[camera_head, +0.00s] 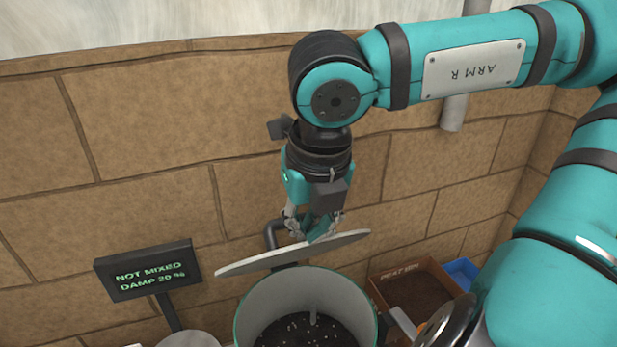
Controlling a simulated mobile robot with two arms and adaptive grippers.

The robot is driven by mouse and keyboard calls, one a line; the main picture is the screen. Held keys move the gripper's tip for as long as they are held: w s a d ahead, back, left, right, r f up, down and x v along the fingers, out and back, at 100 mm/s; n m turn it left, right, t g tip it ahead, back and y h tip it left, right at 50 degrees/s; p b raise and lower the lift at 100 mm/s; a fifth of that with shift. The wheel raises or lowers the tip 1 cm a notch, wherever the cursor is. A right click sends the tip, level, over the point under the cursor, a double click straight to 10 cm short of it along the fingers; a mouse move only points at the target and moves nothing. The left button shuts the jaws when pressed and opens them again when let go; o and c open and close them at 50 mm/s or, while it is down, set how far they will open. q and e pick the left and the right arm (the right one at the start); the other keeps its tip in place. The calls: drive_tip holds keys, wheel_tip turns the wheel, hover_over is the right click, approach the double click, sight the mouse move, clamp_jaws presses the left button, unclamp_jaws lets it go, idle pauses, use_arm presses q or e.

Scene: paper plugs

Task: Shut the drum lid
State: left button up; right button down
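The drum (258,303) stands at the bottom centre with its mouth open. It holds dark soil with pale specks. The drum lid (258,262) is a thin grey disc, raised above the drum's back rim and tilted, with its right side higher. My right gripper (312,236) points down at the lid's upper edge, and its fingertips are at or touching the lid. The lid and the gripper's own links partly hide the fingertips, so I cannot tell whether they are shut on it. My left gripper is out of view.
A dark sign (148,271) reading "NOT MIXED DAMP 20 %" stands left of the drum. An orange-brown box (440,277) of peat and a blue bin (463,270) stand on the right. A brick-patterned wall (130,130) is close behind. A grey pipe (453,113) runs down it.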

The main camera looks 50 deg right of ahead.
drive_tip(key=shift+s+a+f+b, duration=0.45)
drive_tip(key=shift+s+f+b, duration=0.35)
drive_tip(key=shift+b, duration=0.05)
drive_tip(key=shift+s+a+f+b, duration=0.45)
drive_tip(key=shift+s+f+b, duration=0.3)
drive_tip(key=shift+s+b, duration=0.1)
drive_tip(key=shift+s+a+f+b, duration=0.25)
drive_tip(key=shift+s+f+b, duration=0.3)
drive_tip(key=shift+b, duration=0.5)
drive_tip(key=shift+s+a+f+b, duration=0.3)
drive_tip(key=shift+f+b, duration=0.45)
drive_tip(key=shift+b, duration=0.3)
drive_tip(key=shift+s+a+f+b, duration=0.2)
drive_tip(key=shift+s+f+b, duration=0.35)
drive_tip(key=shift+b, duration=0.5)
drive_tip(key=shift+w+f, duration=0.1)
